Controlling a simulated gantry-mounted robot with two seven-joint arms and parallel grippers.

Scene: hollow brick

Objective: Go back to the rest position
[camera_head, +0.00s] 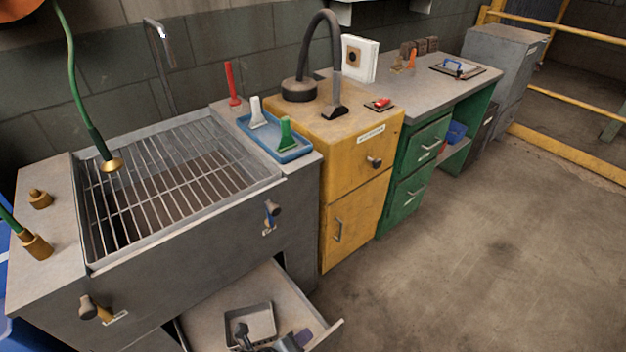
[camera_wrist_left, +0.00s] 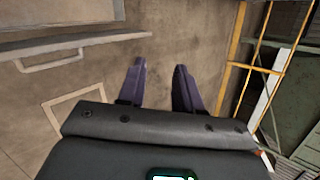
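My left gripper (camera_head: 272,340) shows only in part at the bottom edge of the head view, in front of the open lower drawer of the sink unit. In the left wrist view its two purple fingers (camera_wrist_left: 159,75) stand apart with bare floor between them, and nothing is held. My right gripper is in neither view.
The open drawer (camera_head: 325,328) juts out beneath the sink grate (camera_head: 165,185) and holds a grey square tray (camera_head: 262,312). A yellow cabinet (camera_head: 345,215) and a green workbench (camera_head: 408,190) stand to the right. The floor (camera_head: 480,260) at right is clear.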

